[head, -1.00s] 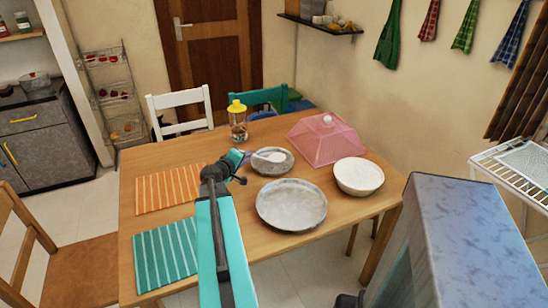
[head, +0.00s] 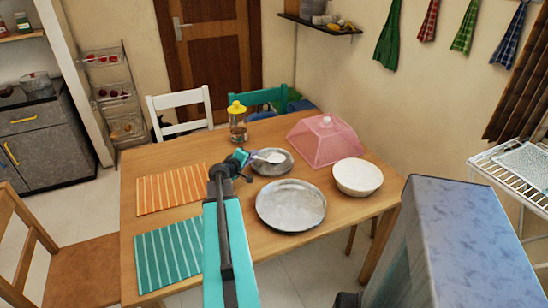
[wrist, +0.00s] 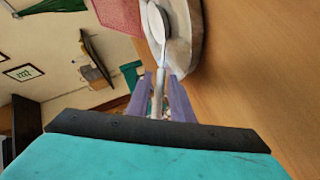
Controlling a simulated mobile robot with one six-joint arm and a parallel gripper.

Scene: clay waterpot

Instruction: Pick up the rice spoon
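The rice spoon (head: 275,157) is pale, with its bowl over the small grey plate (head: 268,170) in the middle of the table. In the wrist view the spoon (wrist: 157,35) points away from me, its handle running back between my fingers. My gripper (head: 252,155) reaches the plate's left rim in the head view. In the wrist view my gripper (wrist: 158,82) has one purple finger on each side of the handle, with gaps showing, so it looks open around it. Contact with the handle is not clear.
A large metal plate (head: 291,206), a white bowl (head: 357,177) and a pink food cover (head: 327,140) stand to the right. A yellow-lidded jar (head: 238,125) stands behind. Orange (head: 171,189) and teal (head: 168,254) placemats lie to the left. A chair (head: 90,250) is at the left.

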